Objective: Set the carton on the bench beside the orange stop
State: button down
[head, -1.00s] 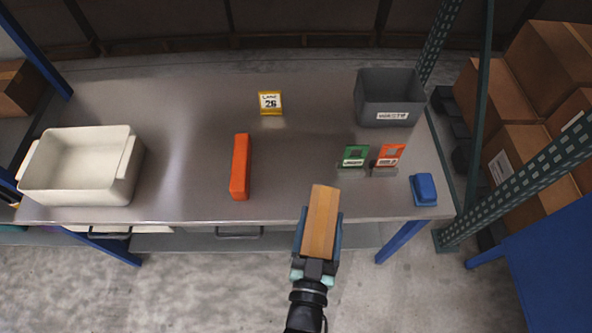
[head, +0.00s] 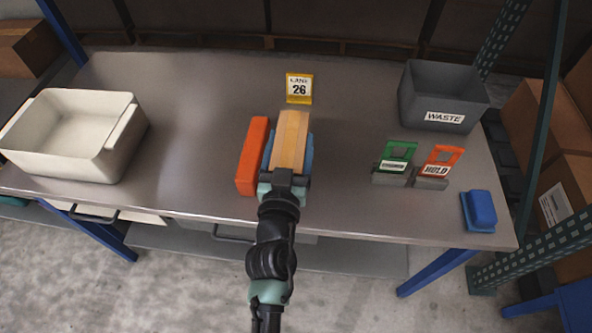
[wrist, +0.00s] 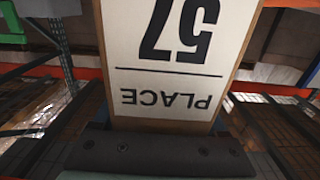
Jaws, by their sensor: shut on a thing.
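The tan carton (head: 292,140) is held in my gripper (head: 289,160), just right of the orange stop (head: 252,156) in the head view. The stop is a long orange bar lying on the grey metal bench (head: 190,120). The carton runs roughly alongside it; whether they touch, or whether the carton rests on the bench, I cannot tell. In the wrist view the carton (wrist: 180,50) fills the upper middle, its white label reading "PLACE" and "57" upside down. The carton's lower sides are hidden by my gripper.
A yellow "26" sign (head: 299,88) stands behind the carton. A cream bin (head: 70,140) is at left. A grey WASTE bin (head: 443,97), green sign (head: 395,164), orange HOLD sign (head: 438,168) and blue object (head: 480,211) are at right.

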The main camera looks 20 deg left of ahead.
jog(key=shift+f+b, duration=1.95)
jog(key=shift+f, duration=0.7)
jog(key=shift+r, duration=0.1)
grip_release()
jog(key=shift+f, duration=0.2)
